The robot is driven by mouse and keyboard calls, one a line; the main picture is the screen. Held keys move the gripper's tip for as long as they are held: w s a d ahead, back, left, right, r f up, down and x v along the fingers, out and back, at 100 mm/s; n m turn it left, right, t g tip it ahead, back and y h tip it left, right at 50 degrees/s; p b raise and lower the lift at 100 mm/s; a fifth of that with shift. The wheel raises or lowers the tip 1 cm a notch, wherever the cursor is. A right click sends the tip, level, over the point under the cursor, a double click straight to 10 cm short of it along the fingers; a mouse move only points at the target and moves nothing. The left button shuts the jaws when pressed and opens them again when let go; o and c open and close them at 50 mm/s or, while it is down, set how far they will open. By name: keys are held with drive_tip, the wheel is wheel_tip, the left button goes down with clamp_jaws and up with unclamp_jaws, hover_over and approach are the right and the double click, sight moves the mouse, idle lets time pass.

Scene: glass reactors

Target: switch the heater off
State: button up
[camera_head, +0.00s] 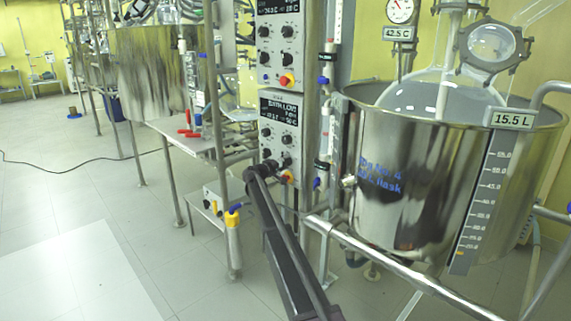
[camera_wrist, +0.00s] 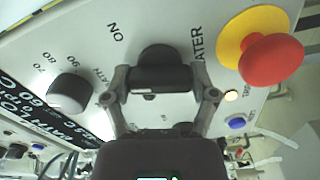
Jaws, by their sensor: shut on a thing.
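The heater switch is a black rotary knob (camera_wrist: 160,62) on a white control panel (camera_wrist: 120,15), seen in the wrist view with "ON" printed to its left and a partly hidden "HEATER" label to its right. My gripper (camera_wrist: 160,88) is shut on this knob, one finger on each side. The knob's exact pointing direction is hard to tell. A small lamp (camera_wrist: 231,96) near the right finger looks lit pale yellow. In the head view my gripper (camera_head: 268,168) reaches the bottom of the lower control box (camera_head: 268,110), and the knob is hidden behind it.
A red emergency button (camera_wrist: 270,60) on a yellow collar sits close right of my gripper in the wrist view. A steel vessel (camera_head: 400,220) and rail stand right of the arm.

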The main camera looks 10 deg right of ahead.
drive_tip(key=shift+w+n, duration=0.1)
drive_tip(key=shift+n, duration=1.2)
drive_tip(key=o, duration=1)
drive_tip(key=shift+a, duration=0.1)
drive_tip(key=shift+s+a, duration=0.15)
drive_tip(key=shift+s, duration=0.15)
drive_tip(key=v, duration=1.1)
drive_tip(key=shift+a, duration=0.1)
